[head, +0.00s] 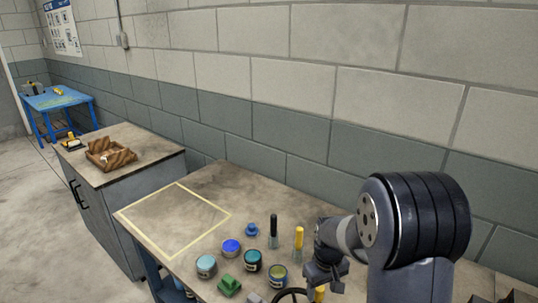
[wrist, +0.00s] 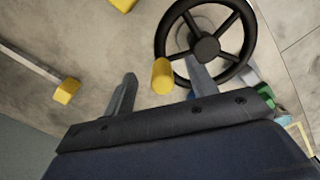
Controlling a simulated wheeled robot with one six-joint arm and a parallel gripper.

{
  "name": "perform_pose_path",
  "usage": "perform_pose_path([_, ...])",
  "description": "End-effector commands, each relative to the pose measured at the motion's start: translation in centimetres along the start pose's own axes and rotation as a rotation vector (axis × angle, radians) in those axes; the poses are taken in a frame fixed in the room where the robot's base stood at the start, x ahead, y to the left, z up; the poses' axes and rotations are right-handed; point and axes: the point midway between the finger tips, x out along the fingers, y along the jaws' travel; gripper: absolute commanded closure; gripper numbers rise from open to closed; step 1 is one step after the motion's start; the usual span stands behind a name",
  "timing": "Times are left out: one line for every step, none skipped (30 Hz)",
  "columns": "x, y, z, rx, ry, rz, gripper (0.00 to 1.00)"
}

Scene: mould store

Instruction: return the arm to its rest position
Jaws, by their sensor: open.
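My arm (head: 420,225) reaches in from the right of the head view, bent over the near right part of the workbench (head: 205,178). My gripper (head: 322,284) hangs low there, partly hidden by its own wrist. In the wrist view my gripper (wrist: 162,74) has its two fingers spread apart. A yellow cylindrical handle (wrist: 162,77) shows between them in the picture, with no visible grip on it. A black spoked handwheel (wrist: 205,47) lies beyond the right finger, partly covered by it. The handwheel's rim also shows at the bottom of the head view (head: 291,292).
A tape-outlined area (head: 180,222) is empty. A block wall (head: 290,120) stands behind.

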Motion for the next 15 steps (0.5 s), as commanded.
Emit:
perform_pose_path([1.3,0.0,0.0,0.000,-0.001,0.000,0.45])
perform_pose_path([1.7,0.0,0.0,0.000,-0.001,0.000,0.45])
perform_pose_path([2.3,0.0,0.0,0.000,0.000,0.000,0.45])
perform_pose_path([2.7,0.0,0.0,0.000,0.000,0.000,0.45])
perform_pose_path([3.1,0.0,0.0,0.000,0.000,0.000,0.45])
perform_pose_path([3.6,0.0,0.0,0.000,0.000,0.000,0.45])
perform_pose_path([4.0,0.0,-0.1,0.000,0.000,0.000,0.45])
perform_pose_path([3.2,0.0,-0.9,-0.002,0.002,0.001,0.45])
perform_pose_path([3.1,0.0,-1.7,-0.002,0.002,0.001,0.45])
perform_pose_path([3.1,0.0,-2.2,-0.002,0.000,0.000,0.45])
perform_pose_path([3.0,-0.2,-2.8,-0.003,0.001,0.000,0.45])
perform_pose_path([3.0,-0.4,-3.5,-0.003,0.001,0.000,0.45])
perform_pose_path([3.0,-0.6,-4.1,-0.004,0.001,0.000,0.45])
perform_pose_path([3.0,-0.8,-4.6,-0.004,0.001,-0.001,0.45])
perform_pose_path([3.0,-1.3,-5.2,-0.005,-0.001,-0.001,0.45])
